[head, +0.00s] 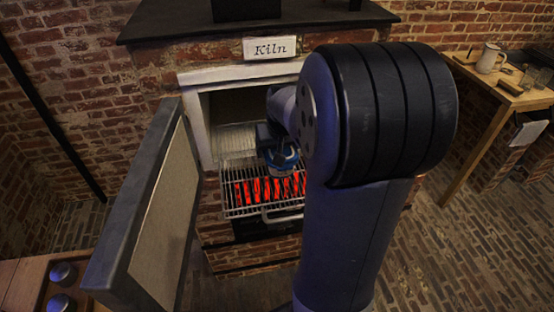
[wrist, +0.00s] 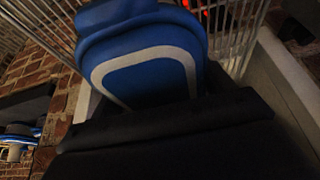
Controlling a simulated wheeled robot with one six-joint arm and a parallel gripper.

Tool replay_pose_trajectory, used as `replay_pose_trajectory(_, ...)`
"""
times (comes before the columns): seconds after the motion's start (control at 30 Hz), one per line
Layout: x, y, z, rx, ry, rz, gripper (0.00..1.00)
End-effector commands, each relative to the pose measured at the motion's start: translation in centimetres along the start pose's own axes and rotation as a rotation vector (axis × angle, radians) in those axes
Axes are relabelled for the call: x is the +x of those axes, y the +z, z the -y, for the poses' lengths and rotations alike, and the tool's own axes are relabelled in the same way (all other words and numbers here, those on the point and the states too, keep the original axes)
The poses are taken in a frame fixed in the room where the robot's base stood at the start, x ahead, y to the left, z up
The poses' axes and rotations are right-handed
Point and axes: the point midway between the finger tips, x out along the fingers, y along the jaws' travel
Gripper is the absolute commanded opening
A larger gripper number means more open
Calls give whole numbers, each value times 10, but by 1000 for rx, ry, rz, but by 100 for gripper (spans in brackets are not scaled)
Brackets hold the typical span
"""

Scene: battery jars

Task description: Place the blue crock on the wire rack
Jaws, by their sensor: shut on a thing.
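The blue crock (head: 283,157) with a pale band is at the kiln mouth, just over the wire rack (head: 232,207). In the wrist view the blue crock (wrist: 150,72) fills the upper middle, close to the dark jaws. My gripper (head: 270,135) is shut on it; my arm hides part of the gripper and the crock's right side. I cannot tell whether the crock's base touches the rack. The rack also shows in the wrist view (wrist: 240,30), behind the crock.
Red glowing bars (head: 262,190) lie under the rack. The open kiln door (head: 145,215) stands to the left. A wooden tray with dark-topped jars (head: 62,272) is at lower left. A side table (head: 490,90) with a mug (head: 491,58) stands at right.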

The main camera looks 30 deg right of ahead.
Motion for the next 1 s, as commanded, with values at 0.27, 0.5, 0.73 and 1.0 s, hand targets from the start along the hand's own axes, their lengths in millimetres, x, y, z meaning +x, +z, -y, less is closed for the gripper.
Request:
replay_pose_trajectory(0.27,26,10,0,0,0,0,33)
replay_pose_trajectory(0.5,39,15,0,0,0,-4,33)
replay_pose_trajectory(0.73,40,15,0,0,0,-5,33)
replay_pose_trajectory(1.0,42,17,0,0,0,-1,92)
